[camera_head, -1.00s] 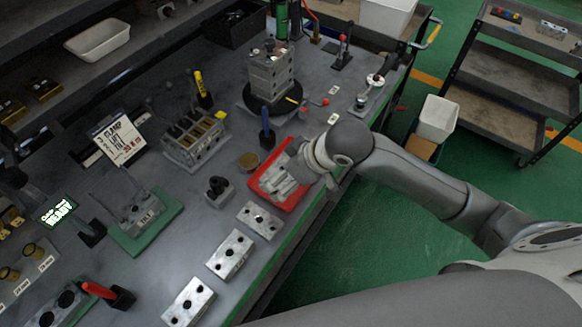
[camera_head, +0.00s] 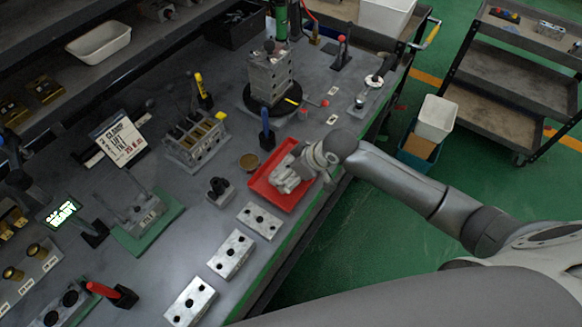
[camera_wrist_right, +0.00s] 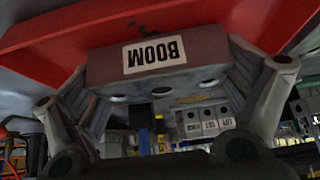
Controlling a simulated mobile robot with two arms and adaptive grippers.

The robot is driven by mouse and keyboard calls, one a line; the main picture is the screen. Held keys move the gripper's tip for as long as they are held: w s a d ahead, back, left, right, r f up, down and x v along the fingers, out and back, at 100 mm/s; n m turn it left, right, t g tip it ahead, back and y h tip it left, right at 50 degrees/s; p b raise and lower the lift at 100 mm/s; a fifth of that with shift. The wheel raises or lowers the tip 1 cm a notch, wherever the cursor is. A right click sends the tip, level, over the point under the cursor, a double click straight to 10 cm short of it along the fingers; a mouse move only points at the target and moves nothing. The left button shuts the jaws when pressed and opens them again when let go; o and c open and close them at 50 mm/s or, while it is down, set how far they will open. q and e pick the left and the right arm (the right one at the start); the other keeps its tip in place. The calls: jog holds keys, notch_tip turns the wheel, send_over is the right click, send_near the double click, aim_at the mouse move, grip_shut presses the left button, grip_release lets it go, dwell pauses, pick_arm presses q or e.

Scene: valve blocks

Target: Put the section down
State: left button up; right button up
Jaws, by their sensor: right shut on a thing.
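My right gripper (camera_head: 284,183) is over the red tray (camera_head: 262,188) at the bench's front edge. In the wrist view it is shut on a grey metal section (camera_wrist_right: 205,52) with a white "BOOM" label and round holes in one face. One finger is on each side of the section. The red tray also fills the top of the wrist view (camera_wrist_right: 220,14), right behind the section. I cannot tell whether the section touches the tray floor. In the head view the gripper largely hides the section. My left gripper cannot be made out.
Three drilled metal blocks (camera_head: 231,254) line the bench's front edge, left of the tray. A dark knobbed piece (camera_head: 219,190) and a blue-handled tool (camera_head: 266,128) stand close by. A stacked block tower (camera_head: 271,78) stands behind on a round dark base.

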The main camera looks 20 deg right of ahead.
jog(key=shift+f, duration=0.1)
jog(key=o, duration=1)
jog(key=shift+r, duration=0.25)
jog(key=v, duration=1.1)
jog(key=shift+s+r, duration=0.25)
jog(key=shift+r, duration=0.1)
jog(key=shift+d, duration=0.15)
